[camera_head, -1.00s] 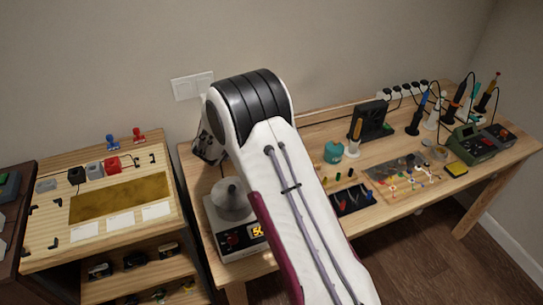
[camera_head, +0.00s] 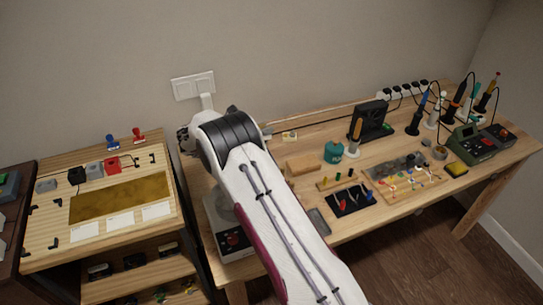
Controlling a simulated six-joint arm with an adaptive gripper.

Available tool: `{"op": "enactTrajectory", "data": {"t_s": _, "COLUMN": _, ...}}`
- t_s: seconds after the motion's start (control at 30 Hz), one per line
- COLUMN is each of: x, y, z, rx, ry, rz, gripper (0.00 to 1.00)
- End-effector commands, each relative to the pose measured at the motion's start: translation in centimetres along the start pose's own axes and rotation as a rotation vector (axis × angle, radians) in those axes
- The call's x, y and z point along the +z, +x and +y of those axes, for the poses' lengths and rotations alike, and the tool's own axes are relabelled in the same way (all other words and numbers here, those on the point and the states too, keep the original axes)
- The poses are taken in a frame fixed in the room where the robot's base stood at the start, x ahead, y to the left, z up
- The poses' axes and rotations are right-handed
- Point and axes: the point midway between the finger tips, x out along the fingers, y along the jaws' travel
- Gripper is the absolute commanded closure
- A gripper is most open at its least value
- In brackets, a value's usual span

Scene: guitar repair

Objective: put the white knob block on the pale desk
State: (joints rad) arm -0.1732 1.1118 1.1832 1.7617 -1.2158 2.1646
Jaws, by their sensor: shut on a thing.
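I cannot make out a white knob block in this view; my own arm hides part of the bench. The long pale wooden desk (camera_head: 440,208) runs from the middle to the right, with tools and parts on it. My arm reaches up from the bottom over the desk's left end. Its far end bends down behind the black-banded joint. My gripper and its fingertips are hidden behind the arm.

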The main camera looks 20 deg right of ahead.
Motion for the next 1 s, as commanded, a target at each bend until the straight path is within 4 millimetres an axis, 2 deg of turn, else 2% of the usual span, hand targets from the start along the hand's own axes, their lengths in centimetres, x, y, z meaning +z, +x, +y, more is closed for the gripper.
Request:
{"op": "enactTrajectory", "data": {"t_s": 0.2, "x": -0.5, "y": -0.2, "z": -2.1, "rx": -0.138, "ry": 0.06, "rz": 0.006, "gripper": 1.0}}
{"op": "enactTrajectory", "data": {"t_s": 0.5, "x": -1.3, "y": -1.0, "z": -4.9, "rx": -0.245, "ry": 0.107, "rz": 0.01, "gripper": 1.0}}
{"op": "enactTrajectory", "data": {"t_s": 1.0, "x": -1.1, "y": -1.1, "z": -5.2, "rx": -0.237, "ry": 0.114, "rz": 0.004, "gripper": 1.0}}
